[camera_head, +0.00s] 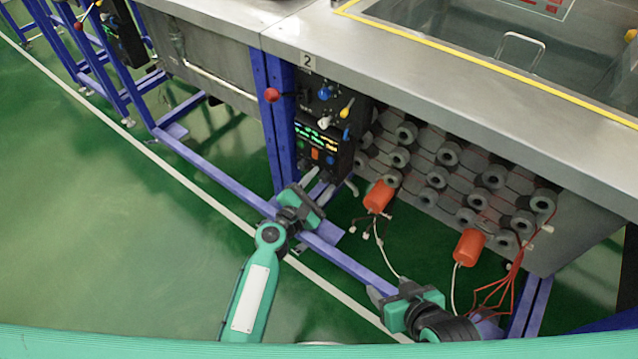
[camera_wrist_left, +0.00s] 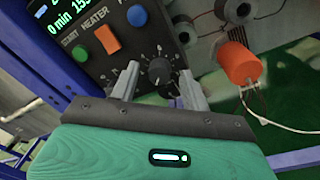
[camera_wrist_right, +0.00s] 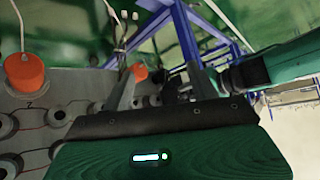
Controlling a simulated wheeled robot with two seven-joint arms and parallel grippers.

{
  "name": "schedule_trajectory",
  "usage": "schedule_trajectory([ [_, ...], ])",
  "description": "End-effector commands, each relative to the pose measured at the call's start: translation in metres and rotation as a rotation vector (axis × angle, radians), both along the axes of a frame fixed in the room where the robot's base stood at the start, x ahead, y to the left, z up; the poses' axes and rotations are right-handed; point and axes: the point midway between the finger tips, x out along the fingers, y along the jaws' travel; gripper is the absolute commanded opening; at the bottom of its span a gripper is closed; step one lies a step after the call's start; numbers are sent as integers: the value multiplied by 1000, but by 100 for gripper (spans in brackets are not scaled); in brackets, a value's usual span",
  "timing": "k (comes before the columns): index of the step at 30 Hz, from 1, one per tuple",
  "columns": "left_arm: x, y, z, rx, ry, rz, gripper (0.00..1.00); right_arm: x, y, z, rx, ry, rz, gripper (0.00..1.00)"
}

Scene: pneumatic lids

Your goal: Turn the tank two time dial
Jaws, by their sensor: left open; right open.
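Tank two's dark control panel (camera_head: 318,128) hangs below the "2" label (camera_head: 307,62). A round black dial (camera_wrist_left: 160,72) with a white pointer mark sits low on that panel in the left wrist view; I cannot read its lettering. My left gripper (camera_head: 321,184) is open in front of the panel's lower part. In the left wrist view its two fingers (camera_wrist_left: 158,82) stand on either side of the dial; whether they touch it I cannot tell. My right gripper (camera_head: 388,291) is open and empty, low in front of the frame, away from the panel.
Orange cylinders (camera_head: 378,196) with hanging wires are right of the panel, under the steel counter (camera_head: 420,70). A blue frame rail (camera_head: 350,262) runs low in front. Blue, orange and green buttons (camera_wrist_left: 83,54) sit above the dial. Green floor at left is clear.

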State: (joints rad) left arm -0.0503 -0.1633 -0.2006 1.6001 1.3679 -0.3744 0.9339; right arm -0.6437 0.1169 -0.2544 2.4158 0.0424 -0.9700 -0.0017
Motion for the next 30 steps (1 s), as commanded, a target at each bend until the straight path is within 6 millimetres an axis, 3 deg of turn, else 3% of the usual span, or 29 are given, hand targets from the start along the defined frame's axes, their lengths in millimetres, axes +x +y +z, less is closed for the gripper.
schedule_trajectory([
  [1,0,0,0,0,0,0,47,0,0,0,0,0,0,60],
  [8,0,0,0,0,0,0,2,0,0,0,0,1,1,60],
  [16,0,0,-1,17,-12,-1,2,2,3,-1,9,-15,3,60],
  [30,-1,0,-5,252,-185,-2,2,13,50,-2,188,-312,33,60],
])
